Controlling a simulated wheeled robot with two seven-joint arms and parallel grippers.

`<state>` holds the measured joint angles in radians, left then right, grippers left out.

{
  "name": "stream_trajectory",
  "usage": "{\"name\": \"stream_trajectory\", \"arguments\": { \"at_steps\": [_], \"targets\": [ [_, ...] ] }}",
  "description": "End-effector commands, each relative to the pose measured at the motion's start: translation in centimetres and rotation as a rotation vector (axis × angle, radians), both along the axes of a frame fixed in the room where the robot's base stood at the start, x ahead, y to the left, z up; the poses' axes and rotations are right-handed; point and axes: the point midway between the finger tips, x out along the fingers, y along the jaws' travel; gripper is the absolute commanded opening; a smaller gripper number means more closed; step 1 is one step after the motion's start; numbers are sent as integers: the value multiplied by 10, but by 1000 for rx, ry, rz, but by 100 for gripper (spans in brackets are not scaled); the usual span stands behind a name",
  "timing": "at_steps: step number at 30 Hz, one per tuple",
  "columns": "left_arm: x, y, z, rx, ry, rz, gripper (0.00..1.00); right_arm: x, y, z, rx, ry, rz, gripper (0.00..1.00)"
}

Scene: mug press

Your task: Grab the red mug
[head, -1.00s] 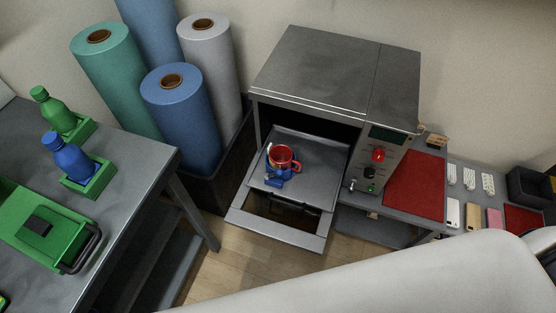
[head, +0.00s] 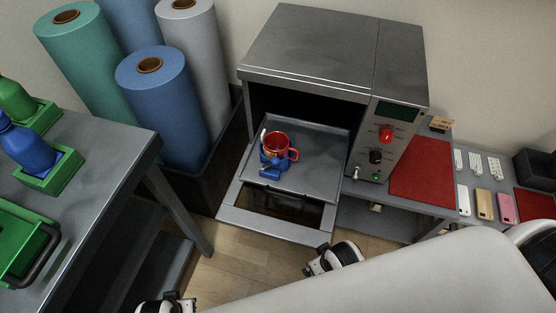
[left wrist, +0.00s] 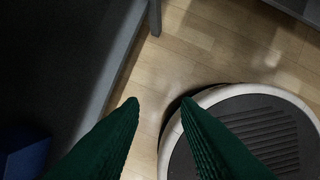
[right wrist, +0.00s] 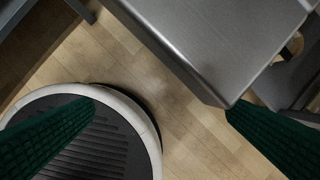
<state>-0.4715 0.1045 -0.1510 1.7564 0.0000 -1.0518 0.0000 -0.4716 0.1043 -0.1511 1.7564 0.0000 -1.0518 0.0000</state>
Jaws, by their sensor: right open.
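The red mug (head: 276,144) sits in a blue holder (head: 270,170) on the grey pulled-out tray (head: 315,183) of the press, its open top up and its handle to the right. My left gripper (left wrist: 160,100) is empty, its green fingers a small gap apart above the floor. My right gripper (right wrist: 160,98) is empty with its green fingers wide apart, also above the floor. In the head view only white and black parts of both arms show at the bottom, well short of the mug; the fingertips are not visible there. Neither wrist view shows the mug.
The press (head: 330,50) rises behind the tray, with its control panel (head: 385,140) on the right. A table with bottles in green holders (head: 55,172) is at left. Fabric rolls (head: 165,105) stand behind it. A red mat (head: 422,170) and phone cases lie at right.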

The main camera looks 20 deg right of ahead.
Motion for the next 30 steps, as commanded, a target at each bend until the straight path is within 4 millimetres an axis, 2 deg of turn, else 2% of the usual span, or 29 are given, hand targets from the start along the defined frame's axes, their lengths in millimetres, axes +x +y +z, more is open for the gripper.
{"name": "stream_trajectory", "arguments": {
  "at_steps": [3, 9, 17, 20, 23, 30],
  "targets": [
    [10, -1, 27, -3, -28, 4, 29, 10, 1, 27, 3, -28, -4, 96],
    [11, 0, 69, -4, -50, 8, 29, 11, 0, 69, 3, -50, -8, 96],
    [4, 2, 107, -4, -75, 12, 29, 9, -2, 112, -13, -96, 33, 96],
    [2, 2, 107, -4, -74, 12, 29, 21, -2, 129, -76, -161, 178, 96],
    [4, 2, 97, -3, -69, 12, 29, 38, 0, 137, -149, -220, 335, 96],
    [9, 0, 56, -3, -50, 9, 29, 84, 5, 148, -396, -361, 764, 96]
  ]
}}
